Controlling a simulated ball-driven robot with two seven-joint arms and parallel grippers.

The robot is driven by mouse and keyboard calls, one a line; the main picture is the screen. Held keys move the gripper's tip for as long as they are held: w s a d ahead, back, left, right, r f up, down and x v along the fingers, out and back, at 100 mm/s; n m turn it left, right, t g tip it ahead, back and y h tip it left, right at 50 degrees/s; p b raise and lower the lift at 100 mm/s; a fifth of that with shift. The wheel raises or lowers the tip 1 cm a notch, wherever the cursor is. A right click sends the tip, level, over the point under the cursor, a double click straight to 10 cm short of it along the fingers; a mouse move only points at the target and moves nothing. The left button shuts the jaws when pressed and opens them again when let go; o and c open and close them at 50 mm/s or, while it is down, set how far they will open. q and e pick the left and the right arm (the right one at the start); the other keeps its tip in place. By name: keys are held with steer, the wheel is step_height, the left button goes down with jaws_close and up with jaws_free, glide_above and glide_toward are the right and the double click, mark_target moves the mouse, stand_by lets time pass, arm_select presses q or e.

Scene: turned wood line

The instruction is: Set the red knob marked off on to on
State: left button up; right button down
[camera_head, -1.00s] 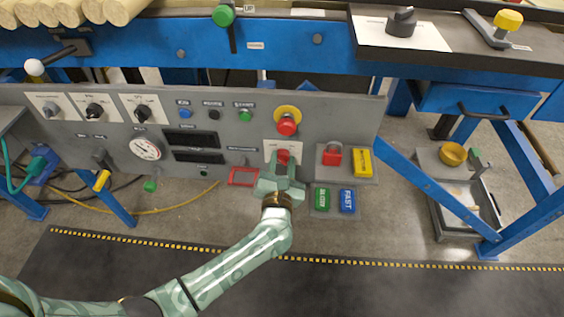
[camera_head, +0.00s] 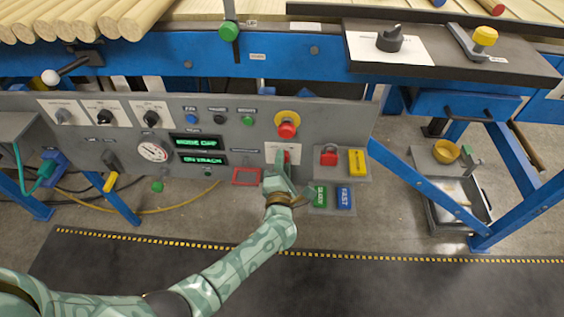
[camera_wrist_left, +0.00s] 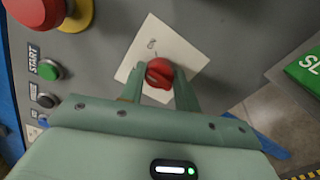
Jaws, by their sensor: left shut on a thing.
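The red knob (camera_wrist_left: 158,73) sits on a white label plate (camera_wrist_left: 148,42) on the grey panel. In the left wrist view my left gripper (camera_wrist_left: 160,86) has its two fingers closed on either side of the knob. The knob looks turned at a slant, and the marks on its plate are too small to read. In the head view my left gripper (camera_head: 276,176) reaches up to the panel and covers much of the plate; a bit of the red knob (camera_head: 287,157) shows beside it. My right gripper is not in view.
A red mushroom button on a yellow collar (camera_head: 287,125) is just above the knob. A red padlock-like part (camera_head: 329,156) and a yellow block (camera_head: 357,161) are to the right, with green and blue tags below. Two displays (camera_head: 199,142) are lit green at the left.

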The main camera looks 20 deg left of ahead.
arm_select(q)
steer(key=m+p, duration=0.1)
steer(key=m, duration=0.3)
steer(key=m+p, duration=0.1)
steer(key=m, duration=0.3)
steer(key=shift+d+f, duration=0.1)
steer(key=shift+f, duration=0.1)
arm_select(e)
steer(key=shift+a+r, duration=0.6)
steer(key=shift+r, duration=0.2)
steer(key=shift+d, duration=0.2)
arm_select(q)
steer(key=o, duration=1)
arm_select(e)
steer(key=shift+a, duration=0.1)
